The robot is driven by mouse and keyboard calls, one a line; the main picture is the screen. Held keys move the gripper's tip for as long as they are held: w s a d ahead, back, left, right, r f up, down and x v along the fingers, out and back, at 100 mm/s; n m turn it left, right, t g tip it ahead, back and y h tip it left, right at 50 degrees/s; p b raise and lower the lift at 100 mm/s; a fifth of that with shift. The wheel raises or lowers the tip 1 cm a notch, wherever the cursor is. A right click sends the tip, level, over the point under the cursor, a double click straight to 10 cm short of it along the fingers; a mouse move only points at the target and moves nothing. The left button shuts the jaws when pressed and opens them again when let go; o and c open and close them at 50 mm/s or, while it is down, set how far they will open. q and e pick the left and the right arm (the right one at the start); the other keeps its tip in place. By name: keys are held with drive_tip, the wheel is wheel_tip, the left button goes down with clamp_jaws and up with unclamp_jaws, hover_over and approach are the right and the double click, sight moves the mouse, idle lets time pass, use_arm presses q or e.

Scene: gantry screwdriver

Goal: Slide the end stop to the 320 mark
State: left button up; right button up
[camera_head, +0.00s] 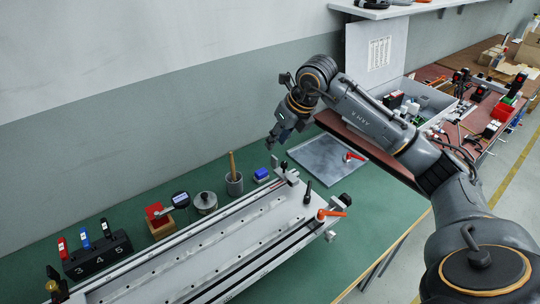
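A long pale rail fixture (160,268) runs diagonally from the lower left to the middle of the camera_head view. A small upright metal-and-black fitting (286,174) sits at its far end and may be the end stop; I cannot tell for sure. A red-handled clamp lever (331,213) and a black post (307,192) stand near the fixture's right end. The scale marks are too small to read. My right gripper (278,141) hangs above and beyond the far end, apart from the fixture. Whether its fingers are open is unclear. My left gripper is out of view.
A grey plate (322,160) with a red lever (354,156) lies right.

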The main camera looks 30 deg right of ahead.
sight(275, 158)
drive_tip(key=shift+m+h, duration=0.3)
drive_tip(key=shift+h, duration=0.2)
drive_tip(key=x, duration=0.4)
drive_tip(key=d+p+x, duration=0.1)
drive_tip(key=x, duration=0.3)
drive_tip(key=d+p+x, duration=0.1)
drive_tip(key=x, duration=0.3)
drive_tip(key=shift+s+d+f, duration=0.1)
drive_tip(key=shift+s+d, duration=0.1)
drive_tip(key=shift+d, duration=0.05)
drive_tip(key=shift+w+f, duration=0.15)
drive_tip(key=shift+f, duration=0.3)
clamp_jaws()
